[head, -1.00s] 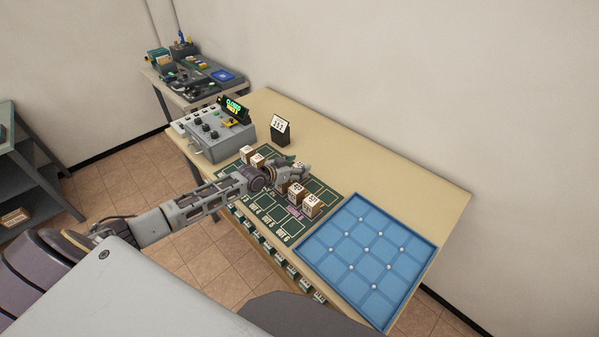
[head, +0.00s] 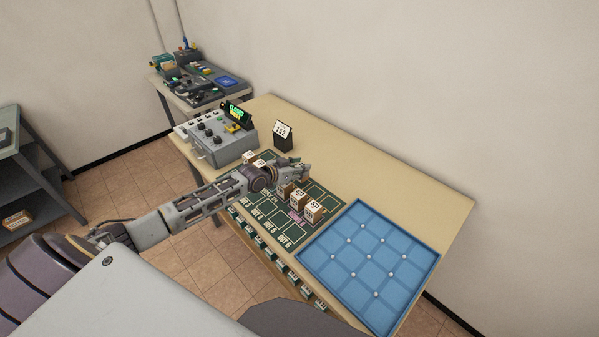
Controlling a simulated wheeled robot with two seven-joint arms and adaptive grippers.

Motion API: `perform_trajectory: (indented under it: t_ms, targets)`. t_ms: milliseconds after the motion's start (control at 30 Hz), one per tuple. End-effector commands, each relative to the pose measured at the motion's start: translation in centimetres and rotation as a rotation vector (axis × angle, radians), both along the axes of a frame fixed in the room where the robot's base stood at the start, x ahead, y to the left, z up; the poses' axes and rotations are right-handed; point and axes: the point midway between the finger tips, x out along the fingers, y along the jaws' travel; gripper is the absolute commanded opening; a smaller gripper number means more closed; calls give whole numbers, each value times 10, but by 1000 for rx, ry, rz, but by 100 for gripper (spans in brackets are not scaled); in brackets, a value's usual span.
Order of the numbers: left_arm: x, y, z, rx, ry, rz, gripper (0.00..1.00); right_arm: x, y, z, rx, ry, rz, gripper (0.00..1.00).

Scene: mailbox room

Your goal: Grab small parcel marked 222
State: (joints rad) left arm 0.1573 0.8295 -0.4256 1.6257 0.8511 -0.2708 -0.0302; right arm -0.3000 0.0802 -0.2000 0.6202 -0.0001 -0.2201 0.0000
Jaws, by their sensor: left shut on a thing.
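Small brown parcels with white printed tops stand on the green marked mat (head: 262,213). Two are at its far left (head: 249,157), and others are near its right side, such as the end parcel (head: 314,211) and the one beside it (head: 298,198). My left gripper (head: 299,174) is over the row, shut on a small parcel (head: 285,191) that it and the arm partly hide. The numbers on the parcels are too small to read, so I cannot tell which is 222. My right gripper is not in view.
A blue compartment tray (head: 368,252) lies at the table's right end. A grey control box (head: 215,143) with a lit display (head: 236,111) and a small card stand (head: 283,135) are at the back left. The table's back right is clear.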

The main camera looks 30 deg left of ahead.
Motion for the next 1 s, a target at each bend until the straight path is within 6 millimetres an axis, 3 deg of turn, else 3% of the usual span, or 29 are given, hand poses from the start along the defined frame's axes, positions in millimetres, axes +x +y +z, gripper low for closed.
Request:
perform_trajectory:
  t_ms: [433,633,1000]
  targets:
    - [0,0,63,1,-2,-1,14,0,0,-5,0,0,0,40]
    - [0,0,74,0,-1,0,14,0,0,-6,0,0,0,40]
    - [0,0,75,0,-1,0,14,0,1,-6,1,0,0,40]
